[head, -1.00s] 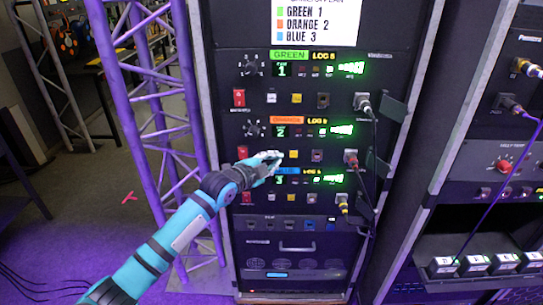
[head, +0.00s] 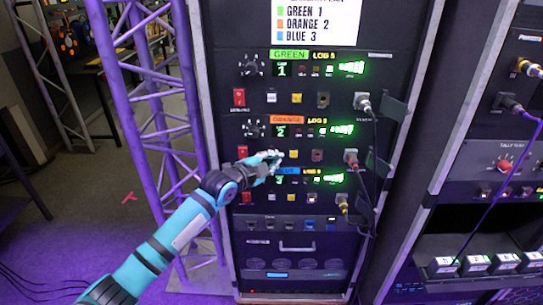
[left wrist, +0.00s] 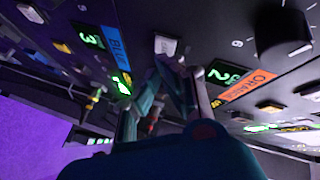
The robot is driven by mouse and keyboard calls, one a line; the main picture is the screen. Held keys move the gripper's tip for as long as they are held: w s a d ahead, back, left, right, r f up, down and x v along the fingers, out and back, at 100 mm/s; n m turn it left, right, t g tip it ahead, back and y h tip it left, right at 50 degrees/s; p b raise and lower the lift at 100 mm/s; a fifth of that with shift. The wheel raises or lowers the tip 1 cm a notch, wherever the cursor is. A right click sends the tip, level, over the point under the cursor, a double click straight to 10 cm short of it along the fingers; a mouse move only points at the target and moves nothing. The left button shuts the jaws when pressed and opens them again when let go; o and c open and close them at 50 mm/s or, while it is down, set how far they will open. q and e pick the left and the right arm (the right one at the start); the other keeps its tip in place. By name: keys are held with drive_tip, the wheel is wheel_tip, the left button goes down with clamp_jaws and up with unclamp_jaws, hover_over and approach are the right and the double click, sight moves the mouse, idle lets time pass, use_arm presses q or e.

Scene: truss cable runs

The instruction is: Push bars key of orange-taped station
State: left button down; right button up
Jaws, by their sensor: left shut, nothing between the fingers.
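The orange-taped station is the middle unit of the rack, with an orange label (head: 286,119) and a green "2" display. Its red switch (head: 243,153), yellow key (head: 293,154) and darker key (head: 317,155) sit in a row below. My left gripper (head: 278,157) is shut and empty at this row, left of the yellow key. In the left wrist view a whitish key (left wrist: 165,45) lies between the blue and orange labels, just beyond my fingertips (left wrist: 172,68). Contact cannot be told. I cannot read the key's lettering. My right gripper is out of view.
The green-taped station (head: 289,55) is above and the blue-taped one (head: 286,171) below, with similar keys. Cable plugs (head: 351,158) and hanging cables are at the rack's right side. A purple truss (head: 160,100) stands left of the rack, close to my arm.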

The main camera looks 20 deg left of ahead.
use_arm(q)
drive_tip(key=shift+w+a, duration=0.1)
drive_tip(key=shift+w, duration=0.2)
idle(0.4)
drive_tip(key=shift+s+p, duration=0.4)
drive_tip(key=shift+s, duration=0.1)
drive_tip(key=s+d+p, duration=0.2)
drive_tip(key=s+p, duration=0.2)
drive_tip(key=s, duration=0.1)
drive_tip(key=shift+s+p, duration=0.4)
idle(1.5)
